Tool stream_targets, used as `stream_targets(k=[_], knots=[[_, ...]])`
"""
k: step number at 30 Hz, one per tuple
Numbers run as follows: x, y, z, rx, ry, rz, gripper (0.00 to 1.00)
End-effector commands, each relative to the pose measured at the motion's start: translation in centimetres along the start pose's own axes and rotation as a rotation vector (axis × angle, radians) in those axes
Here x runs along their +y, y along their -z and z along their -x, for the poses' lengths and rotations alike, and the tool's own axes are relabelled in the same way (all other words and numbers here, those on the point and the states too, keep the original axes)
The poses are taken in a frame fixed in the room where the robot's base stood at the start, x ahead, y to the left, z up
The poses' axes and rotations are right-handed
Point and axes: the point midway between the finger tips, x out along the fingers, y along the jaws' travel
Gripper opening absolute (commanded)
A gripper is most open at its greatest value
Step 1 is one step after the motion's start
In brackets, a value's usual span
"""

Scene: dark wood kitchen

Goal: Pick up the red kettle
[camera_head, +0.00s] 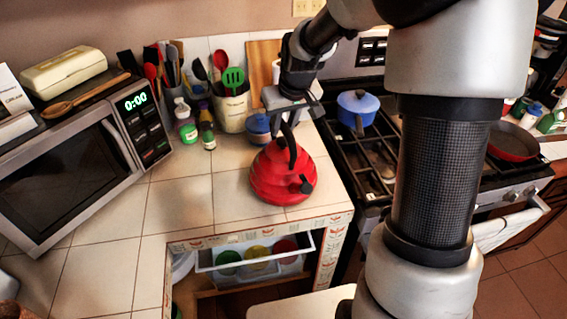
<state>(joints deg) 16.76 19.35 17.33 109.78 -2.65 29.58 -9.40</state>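The red kettle (272,180) stands upright on the tiled counter, left of the stove. It has a ribbed red body, a black handle on top and a black spout knob at its right front. My gripper (287,128) is directly above the kettle, pointing down, with its fingers at the black handle. The fingertips overlap the handle in this view, so I cannot tell whether they are closed on it. The kettle appears to rest on the counter.
A microwave (70,165) stands at the left. A utensil crock (232,110), bottles (207,130) and a small blue jar (258,127) are behind the kettle. A blue pot (357,110) sits on the stove. An open drawer (255,260) is below the counter. Tiles left of the kettle are clear.

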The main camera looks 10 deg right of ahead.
Motion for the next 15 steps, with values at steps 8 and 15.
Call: stream_targets(k=[8, 15], knots=[[0.00, 0.01, 0.03, 0.000, 0.000, 0.000, 0.00], [0.01, 0.01, 0.04, 0.000, 0.000, 0.000, 0.00]])
